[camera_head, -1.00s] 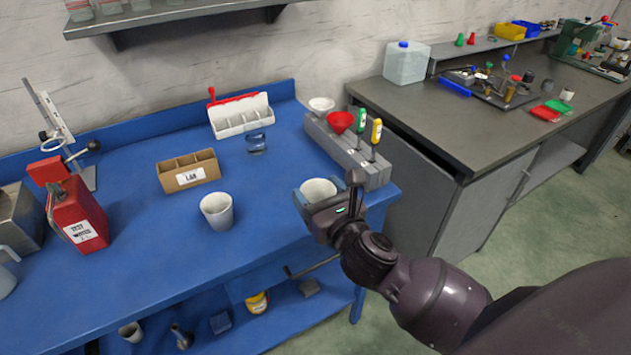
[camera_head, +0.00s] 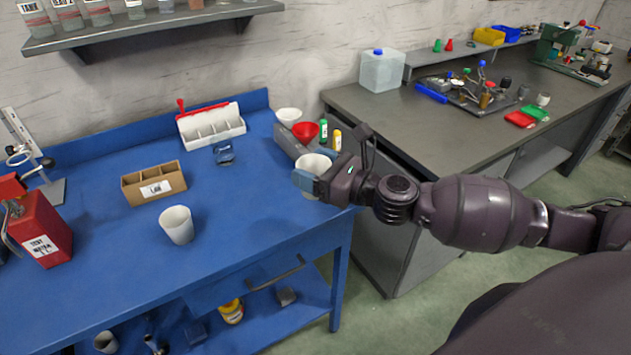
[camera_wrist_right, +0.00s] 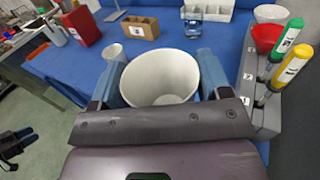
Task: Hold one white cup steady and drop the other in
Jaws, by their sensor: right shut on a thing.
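One white cup (camera_head: 176,225) stands upright on the blue workbench, left of my right gripper. It also shows in the right wrist view (camera_wrist_right: 113,52), small and behind the left finger. My right gripper (camera_head: 310,181) is shut on the other white cup (camera_head: 314,163), near the bench's right end. In the right wrist view this held cup (camera_wrist_right: 160,78) sits mouth up between the two blue fingers and looks empty. It appears raised above the bench. A dark gripper (camera_wrist_right: 17,143), seemingly my left, shows at the lower left of that view; its jaws are unclear.
A grey tool holder with a red funnel (camera_head: 305,131) and green and yellow screwdrivers is close behind the held cup. A cardboard LAB box (camera_head: 153,184), a white divided bin (camera_head: 211,127) and a red can (camera_head: 40,228) stand on the bench. Bench around the standing cup is clear.

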